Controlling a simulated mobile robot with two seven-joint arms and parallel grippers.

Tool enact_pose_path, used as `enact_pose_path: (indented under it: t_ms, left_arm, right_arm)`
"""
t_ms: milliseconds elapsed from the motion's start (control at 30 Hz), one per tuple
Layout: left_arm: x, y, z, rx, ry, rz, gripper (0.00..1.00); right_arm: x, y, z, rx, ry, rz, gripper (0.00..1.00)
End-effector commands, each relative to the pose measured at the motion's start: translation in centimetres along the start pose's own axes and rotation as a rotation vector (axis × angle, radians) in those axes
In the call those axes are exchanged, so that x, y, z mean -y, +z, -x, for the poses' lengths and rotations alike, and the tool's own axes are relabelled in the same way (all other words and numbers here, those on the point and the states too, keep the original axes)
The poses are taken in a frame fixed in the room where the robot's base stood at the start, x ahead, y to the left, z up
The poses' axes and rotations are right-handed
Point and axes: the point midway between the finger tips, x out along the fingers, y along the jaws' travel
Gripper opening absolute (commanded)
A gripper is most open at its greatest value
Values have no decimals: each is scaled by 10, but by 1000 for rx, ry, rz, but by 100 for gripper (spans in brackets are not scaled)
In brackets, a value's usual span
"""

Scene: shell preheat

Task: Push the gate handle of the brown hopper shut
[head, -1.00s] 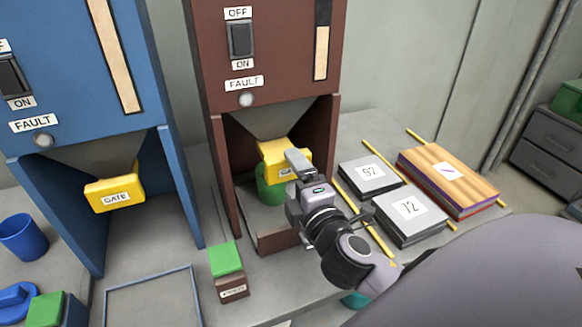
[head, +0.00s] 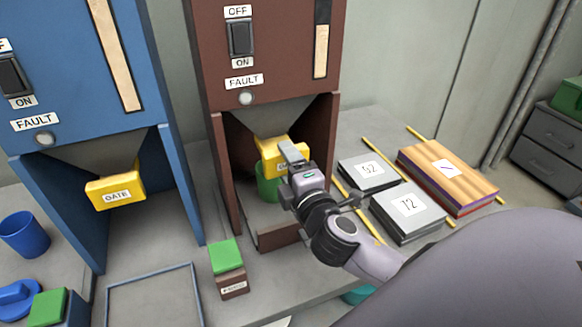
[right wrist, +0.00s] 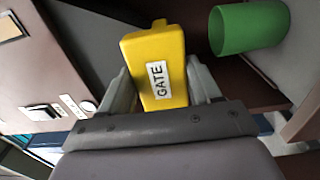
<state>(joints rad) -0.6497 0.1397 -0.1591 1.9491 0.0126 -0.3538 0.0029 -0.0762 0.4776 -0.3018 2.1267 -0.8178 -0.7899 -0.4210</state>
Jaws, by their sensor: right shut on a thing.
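The brown hopper (head: 279,60) stands in the middle of the head view. Its yellow gate handle (head: 271,150) sits under the grey funnel. My right gripper (head: 286,158) is at the front of this handle and partly hides it and its label. In the right wrist view the yellow gate handle (right wrist: 156,58), marked GATE, lies between the two fingers of my right gripper (right wrist: 160,92), which is shut on it. A green cup (head: 267,182) stands below the handle, partly hidden by the gripper; it also shows in the right wrist view (right wrist: 249,26). My left gripper is not in view.
A blue hopper (head: 75,60) with its own yellow gate handle (head: 115,187) stands at left. A small block with a green top (head: 226,256) sits in front. Grey plates (head: 408,208) and a wooden-topped stack (head: 450,175) lie at right. A blue cup (head: 24,234) stands far left.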

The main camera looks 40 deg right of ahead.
Motion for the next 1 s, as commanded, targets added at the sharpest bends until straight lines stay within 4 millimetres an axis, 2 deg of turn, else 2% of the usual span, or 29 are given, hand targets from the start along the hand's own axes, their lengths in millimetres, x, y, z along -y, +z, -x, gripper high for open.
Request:
enact_pose_path:
  t_ms: [100,233,567,600,667,1000]
  left_arm:
    - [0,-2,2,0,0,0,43]
    - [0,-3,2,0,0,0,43]
    - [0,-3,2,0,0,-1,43]
    - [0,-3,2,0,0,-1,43]
    - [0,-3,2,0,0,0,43]
    - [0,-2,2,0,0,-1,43]
  right_arm:
    - [-1,1,-20,3,1,1,8]
    - [-1,1,-33,3,0,0,8]
    - [-1,1,-38,2,2,-1,8]
    - [-2,1,-38,2,2,-1,66]
    - [-2,1,-38,3,3,-2,84]
    - [0,0,-35,1,0,-1,84]
